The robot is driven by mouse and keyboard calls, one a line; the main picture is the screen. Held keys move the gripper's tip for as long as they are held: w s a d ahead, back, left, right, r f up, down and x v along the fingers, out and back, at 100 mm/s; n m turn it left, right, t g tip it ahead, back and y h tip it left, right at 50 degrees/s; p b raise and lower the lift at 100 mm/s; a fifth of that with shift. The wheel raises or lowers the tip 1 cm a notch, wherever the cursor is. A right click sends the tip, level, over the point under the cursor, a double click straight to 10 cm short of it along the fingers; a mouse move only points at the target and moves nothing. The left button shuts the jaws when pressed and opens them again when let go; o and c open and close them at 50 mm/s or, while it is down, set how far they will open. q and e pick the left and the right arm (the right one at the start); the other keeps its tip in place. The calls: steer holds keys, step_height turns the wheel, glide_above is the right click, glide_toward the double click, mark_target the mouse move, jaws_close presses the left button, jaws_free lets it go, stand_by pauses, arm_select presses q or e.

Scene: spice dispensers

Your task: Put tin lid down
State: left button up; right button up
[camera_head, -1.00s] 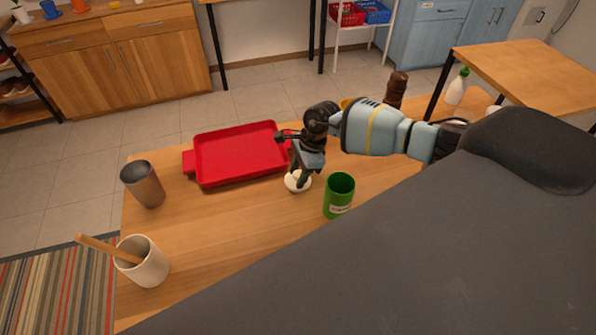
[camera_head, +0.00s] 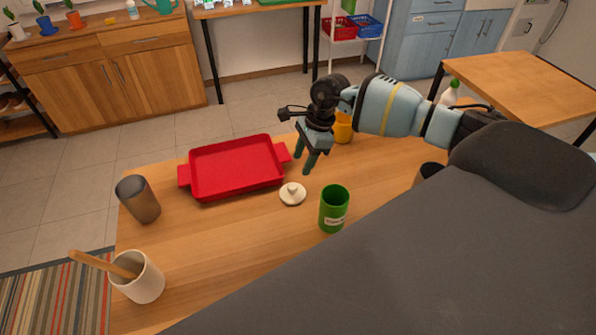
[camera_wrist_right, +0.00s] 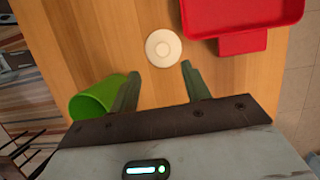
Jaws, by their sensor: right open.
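The tin lid (camera_head: 292,194) is a cream disc with a small knob. It lies on the wooden table between the red tray and the green tin, and it also shows in the right wrist view (camera_wrist_right: 163,48). The green tin (camera_head: 333,210) stands upright and open-topped to the right of the lid; it shows at the left in the right wrist view (camera_wrist_right: 92,98). My right gripper (camera_head: 308,166) is open and empty, raised above the table and apart from the lid. Its two fingers (camera_wrist_right: 160,84) show spread in the right wrist view. My left gripper is not in view.
A red tray (camera_head: 237,168) lies behind the lid. A grey-brown cup (camera_head: 139,199) and a white cup (camera_head: 145,281) with a wooden utensil stand at the left. A yellow mug (camera_head: 343,128) is behind my right arm. Bare tabletop lies left of the lid.

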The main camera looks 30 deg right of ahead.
steer(key=shift+v, duration=1.15)
